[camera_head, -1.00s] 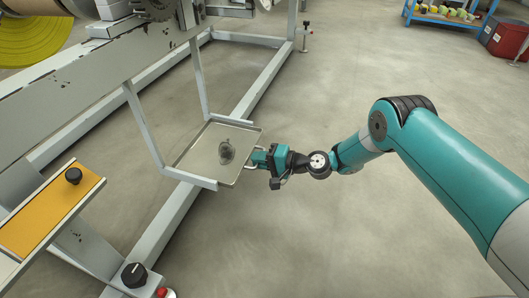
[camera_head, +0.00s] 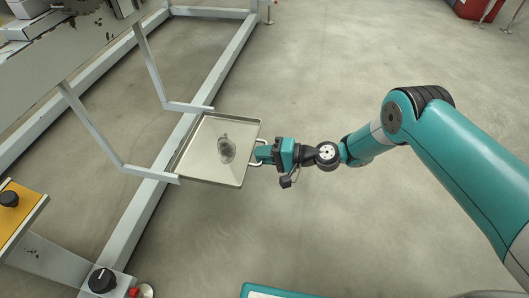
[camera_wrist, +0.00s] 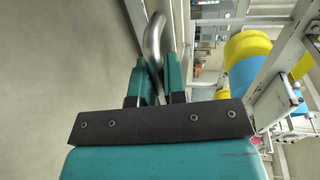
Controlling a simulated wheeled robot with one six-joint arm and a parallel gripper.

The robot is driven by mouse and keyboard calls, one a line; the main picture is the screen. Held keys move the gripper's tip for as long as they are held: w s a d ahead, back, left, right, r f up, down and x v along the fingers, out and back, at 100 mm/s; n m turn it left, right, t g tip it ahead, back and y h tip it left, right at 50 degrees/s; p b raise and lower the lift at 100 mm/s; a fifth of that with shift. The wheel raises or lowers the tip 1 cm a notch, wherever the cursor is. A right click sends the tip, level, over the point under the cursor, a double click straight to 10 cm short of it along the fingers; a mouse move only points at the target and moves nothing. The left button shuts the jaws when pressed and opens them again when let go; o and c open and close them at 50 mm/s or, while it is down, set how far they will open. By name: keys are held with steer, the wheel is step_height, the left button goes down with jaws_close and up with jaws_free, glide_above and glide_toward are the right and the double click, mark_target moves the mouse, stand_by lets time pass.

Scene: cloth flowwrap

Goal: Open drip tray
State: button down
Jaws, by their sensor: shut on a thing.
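The drip tray (camera_head: 195,152) is a shallow, square metal tray with a dark, wet-looking patch (camera_head: 227,148) on its floor. It sits at the ends of two grey hanger brackets under the machine and sticks out well to the right of them. My gripper (camera_head: 262,154) is at the tray's right side, shut on the bent metal handle (camera_head: 257,164). In the wrist view the handle (camera_wrist: 154,38) runs between my two teal fingers (camera_wrist: 159,82). The part of the handle deepest between the fingers is hidden.
The grey machine frame (camera_head: 150,213) with its floor beams stands to the left. An orange-topped ledge with a black knob (camera_head: 9,199) and another black knob (camera_head: 102,280) are at lower left. The floor right of the tray is open. A red bin (camera_head: 478,8) is far off.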

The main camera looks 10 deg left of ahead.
steer(key=c, duration=1.2)
jaws_free()
steer(key=shift+d, duration=0.1)
steer(key=p+v, duration=0.7)
steer(key=v, duration=1)
steer(key=shift+d+p, duration=0.1)
steer(key=shift+p, duration=0.2)
